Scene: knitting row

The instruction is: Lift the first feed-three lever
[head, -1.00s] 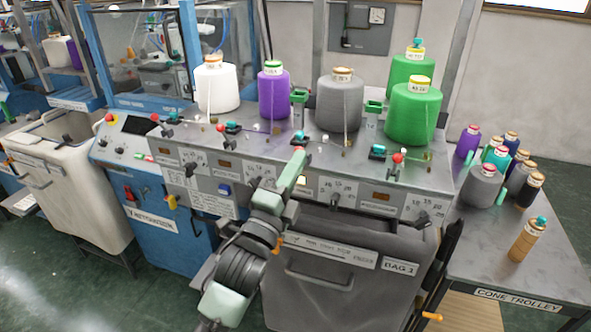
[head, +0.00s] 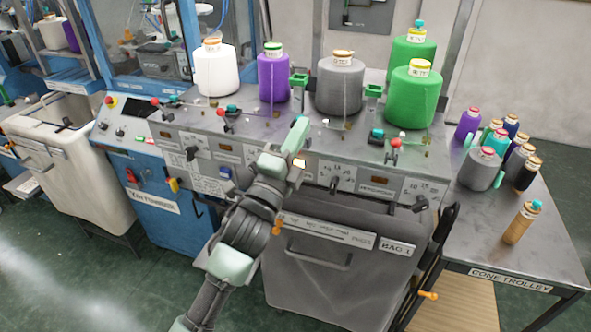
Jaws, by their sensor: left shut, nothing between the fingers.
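Several levers with red knobs stand in a row along the sloped grey feed panel (head: 240,150): a far-left lever (head: 155,102), a second lever (head: 222,114) and a right-hand lever (head: 395,143). No feed number is readable on them. My left gripper (head: 301,124) is shut and empty, pointing up at the panel between the purple and grey cones. It covers the spot of a further red-knobbed lever, so I cannot tell whether it touches that lever. My right gripper is not in view.
White (head: 215,70), purple (head: 273,78), grey (head: 340,85) and green cones (head: 412,98) stand behind the levers. Dark rotary knobs (head: 335,184) line the panel's front. A grey bag (head: 335,265) hangs below; the cone trolley (head: 550,245) is at right.

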